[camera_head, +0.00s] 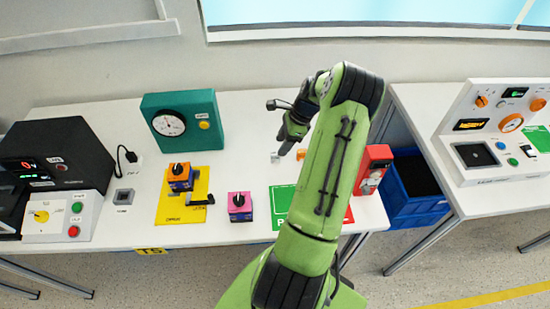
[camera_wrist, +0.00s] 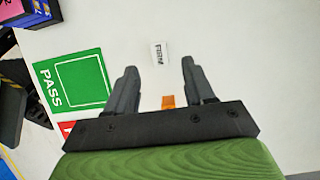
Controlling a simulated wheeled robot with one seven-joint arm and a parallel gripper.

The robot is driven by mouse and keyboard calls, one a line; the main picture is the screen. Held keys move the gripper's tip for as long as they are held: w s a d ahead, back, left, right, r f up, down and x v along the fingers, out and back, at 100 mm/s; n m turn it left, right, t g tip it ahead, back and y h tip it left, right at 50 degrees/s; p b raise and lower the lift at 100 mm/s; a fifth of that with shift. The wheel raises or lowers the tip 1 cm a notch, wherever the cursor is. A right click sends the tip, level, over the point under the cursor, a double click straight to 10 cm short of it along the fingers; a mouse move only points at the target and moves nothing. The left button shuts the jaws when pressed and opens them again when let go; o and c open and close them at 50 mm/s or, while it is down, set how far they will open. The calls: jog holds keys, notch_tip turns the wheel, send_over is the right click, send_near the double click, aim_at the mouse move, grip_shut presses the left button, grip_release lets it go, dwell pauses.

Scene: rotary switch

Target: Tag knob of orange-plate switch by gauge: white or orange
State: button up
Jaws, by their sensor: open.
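The orange-plate switch (camera_head: 180,176) has a dark knob on top and a blue-purple body, and stands on a yellow mat (camera_head: 172,213). The gauge (camera_head: 169,123) is a round dial on a teal box behind it; its reading is too small to tell. A white tag (camera_head: 276,157) lies flat on the table and shows in the wrist view (camera_wrist: 159,54) with dark print. An orange tag (camera_head: 301,154) lies near it and shows between my fingers in the wrist view (camera_wrist: 168,102). My gripper (camera_head: 288,135) is open and empty above the tags, right of the switch.
A magenta-plate switch (camera_head: 240,205) stands right of the yellow mat. A green PASS mat (camera_wrist: 73,83) lies by the front edge. A red box (camera_head: 373,168) stands at the table's right end, with a blue bin (camera_head: 415,195) beyond. My arm hides part of the table.

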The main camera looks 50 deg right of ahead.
aim_at(275, 153)
jog(key=b+x, duration=0.1)
jog(key=x, duration=0.5)
jog(key=shift+w+a+f, duration=0.1)
jog(key=shift+w+f, duration=0.05)
jog(key=shift+f, duration=0.05)
jog(key=shift+r, duration=0.1)
jog(key=shift+c, duration=0.4)
